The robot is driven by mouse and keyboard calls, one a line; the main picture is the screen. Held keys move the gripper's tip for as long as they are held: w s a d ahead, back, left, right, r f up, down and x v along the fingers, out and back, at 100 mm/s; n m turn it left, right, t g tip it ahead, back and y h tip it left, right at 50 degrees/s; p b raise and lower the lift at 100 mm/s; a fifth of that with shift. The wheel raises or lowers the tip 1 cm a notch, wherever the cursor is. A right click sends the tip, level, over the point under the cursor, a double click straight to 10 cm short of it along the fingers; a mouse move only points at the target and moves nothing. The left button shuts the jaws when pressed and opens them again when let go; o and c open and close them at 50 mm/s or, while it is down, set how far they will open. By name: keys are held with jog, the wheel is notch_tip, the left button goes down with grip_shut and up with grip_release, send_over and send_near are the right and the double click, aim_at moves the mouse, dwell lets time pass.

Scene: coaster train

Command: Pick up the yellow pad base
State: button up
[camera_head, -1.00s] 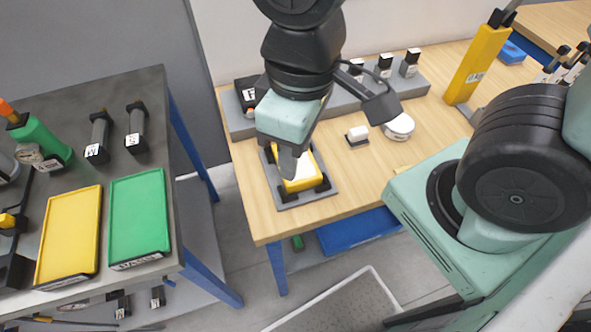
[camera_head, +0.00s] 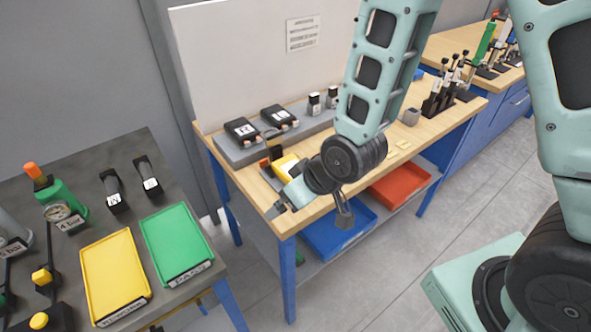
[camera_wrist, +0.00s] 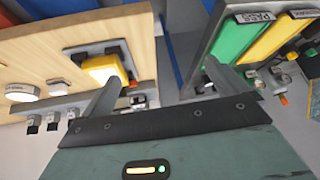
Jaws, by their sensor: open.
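The yellow pad base (camera_head: 285,165) sits in a dark grey fixture near the left end of the wooden bench. It is partly hidden behind my arm in the head view. In the wrist view, the yellow pad base (camera_wrist: 118,60) shows with a pale top, in its grey fixture (camera_wrist: 140,50). My gripper (camera_head: 274,211) is open, near the bench's front left corner, apart from the yellow pad base. In the wrist view the gripper (camera_wrist: 162,70) has nothing between its fingers, and the left fingertip overlaps the yellow piece in the picture.
A dark table at left holds a yellow tray (camera_head: 87,262) and a green tray (camera_head: 172,240). A grey rack (camera_head: 232,150) with black devices runs along the bench's back. Blue (camera_head: 335,235) and red (camera_head: 400,187) bins sit below. A floor gap separates the tables.

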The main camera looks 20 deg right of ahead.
jog(key=w+d+f+m+t+p, duration=0.1)
jog(key=d+f+t+p, duration=0.1)
jog(key=d+f+t, duration=0.3)
jog(key=w+d+f+m+t+p, duration=0.1)
jog(key=d+t+p, duration=0.15)
jog(key=d, duration=0.35)
jog(key=shift+y, duration=0.3)
jog(key=b+x, duration=0.7)
jog(key=b, duration=0.5)
jog(key=shift+w+f, duration=0.1)
jog(key=shift+w, duration=0.05)
jog(key=x, duration=0.4)
jog(key=shift+w+r+b, duration=0.15)
jog(key=shift+r+b, duration=0.2)
jog(key=x, duration=0.1)
jog(key=p+x, duration=0.1)
jog(key=x, duration=0.1)
jog(key=p+x, duration=0.1)
jog(key=x, duration=0.1)
jog(key=shift+w+d+r, duration=0.1)
jog(key=shift+w+d, duration=0.05)
jog(key=shift+d, duration=0.1)
jog(key=shift+w+a+f, duration=0.1)
jog(key=shift+w+f, duration=0.15)
jog(key=shift+w, duration=0.05)
jog(key=c, duration=1.3)
jog(key=shift+o, duration=0.2)
jog(key=shift+r, duration=0.15)
